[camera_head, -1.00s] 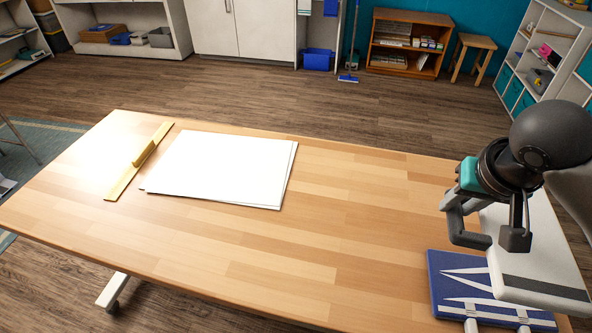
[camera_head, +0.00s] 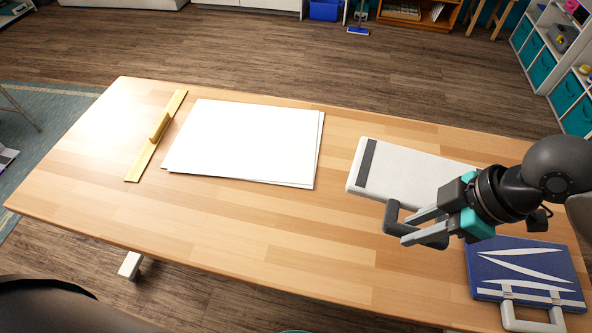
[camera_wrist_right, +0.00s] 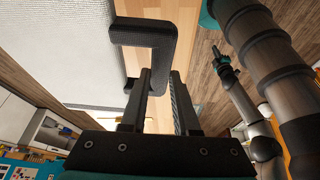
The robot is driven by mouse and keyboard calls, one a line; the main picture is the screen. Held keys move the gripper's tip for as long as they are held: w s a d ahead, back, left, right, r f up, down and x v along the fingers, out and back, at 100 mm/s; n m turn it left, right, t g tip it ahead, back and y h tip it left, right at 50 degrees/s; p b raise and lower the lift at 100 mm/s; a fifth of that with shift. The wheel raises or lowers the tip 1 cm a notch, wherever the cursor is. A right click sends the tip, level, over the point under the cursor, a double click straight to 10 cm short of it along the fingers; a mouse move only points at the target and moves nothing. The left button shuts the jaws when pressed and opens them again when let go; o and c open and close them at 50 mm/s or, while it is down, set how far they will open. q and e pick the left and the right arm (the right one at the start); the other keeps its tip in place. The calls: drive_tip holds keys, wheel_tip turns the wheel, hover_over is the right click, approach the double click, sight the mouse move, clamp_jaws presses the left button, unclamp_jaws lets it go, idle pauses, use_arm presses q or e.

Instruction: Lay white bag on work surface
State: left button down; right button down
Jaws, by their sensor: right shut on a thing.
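The white bag (camera_head: 415,172) is a flat, pale rectangle with a dark grey stripe and a dark handle (camera_head: 391,217). It is over the right part of the wooden work surface (camera_head: 290,250), roughly level; I cannot tell whether it touches. My right gripper (camera_head: 411,229) is shut on the dark handle at the bag's near side. The wrist view shows the handle (camera_wrist_right: 165,32) at the fingertips and the bag's pale face (camera_wrist_right: 65,50) to the left. My left gripper (camera_wrist_right: 216,52) appears small in the wrist view; its jaws are unclear.
A blue bag (camera_head: 525,270) with white stripes and a pale handle lies at the right end of the table. White sheets (camera_head: 245,145) lie left of centre, with a yellow ruler-like tool (camera_head: 155,140) beside them. The table's front middle is clear.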

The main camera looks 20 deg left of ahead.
sight(371, 275)
drive_tip(key=shift+s+a+n, duration=0.15)
drive_tip(key=shift+s+n, duration=0.35)
drive_tip(key=shift+n, duration=0.2)
use_arm(q)
drive_tip(key=shift+a+r, duration=0.15)
drive_tip(key=shift+a, duration=0.15)
use_arm(e)
drive_tip(key=shift+g, duration=0.3)
